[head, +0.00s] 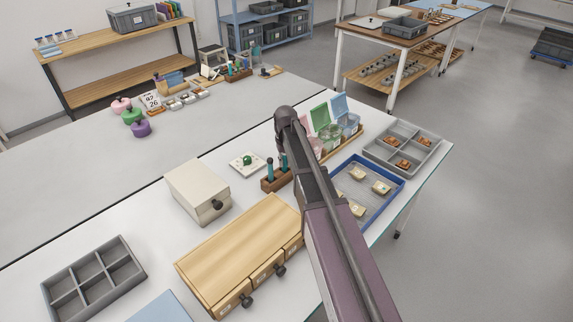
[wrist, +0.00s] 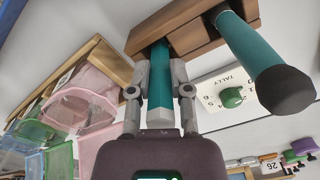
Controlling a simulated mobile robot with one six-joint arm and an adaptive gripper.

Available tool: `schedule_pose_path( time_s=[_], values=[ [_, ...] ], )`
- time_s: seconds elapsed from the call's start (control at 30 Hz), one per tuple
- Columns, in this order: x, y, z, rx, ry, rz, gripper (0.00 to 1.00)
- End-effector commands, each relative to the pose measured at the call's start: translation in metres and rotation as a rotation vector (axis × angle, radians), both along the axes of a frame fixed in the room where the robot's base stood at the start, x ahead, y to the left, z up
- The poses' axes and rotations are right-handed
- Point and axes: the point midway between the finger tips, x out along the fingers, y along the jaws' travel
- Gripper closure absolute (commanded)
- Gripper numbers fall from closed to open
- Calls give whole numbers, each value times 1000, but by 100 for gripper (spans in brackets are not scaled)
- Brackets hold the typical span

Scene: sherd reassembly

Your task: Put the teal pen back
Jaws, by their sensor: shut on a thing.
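A teal pen (wrist: 159,88) is between the fingers of my gripper (wrist: 163,68) in the wrist view. Its far end meets the brown wooden pen block (wrist: 205,22); I cannot tell whether it is inside a hole. A second teal pen (wrist: 245,48) with a dark end stands in the same block, to the right. In the head view the block (head: 268,184) sits on the white table with a teal pen (head: 270,168) upright at its left. My arm covers part of the block's right side, and my fingers are hidden there.
A tally card with a green knob (head: 247,161) lies left of the block. Lidded pink, green and blue bins (head: 322,118) stand behind my arm. A blue-rimmed tray (head: 399,187) is to the right, a wooden drawer unit (head: 232,252) in front, and a cream box (head: 197,188) at left.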

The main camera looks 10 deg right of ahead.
Motion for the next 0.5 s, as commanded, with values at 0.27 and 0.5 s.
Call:
schedule_pose_path(
  time_s=[0.27, 0.5],
  values=[
    [0, 0, 0, 0, 0, 0, 100],
    [0, 0, 0, 0, 0, 0, 40]
  ],
)
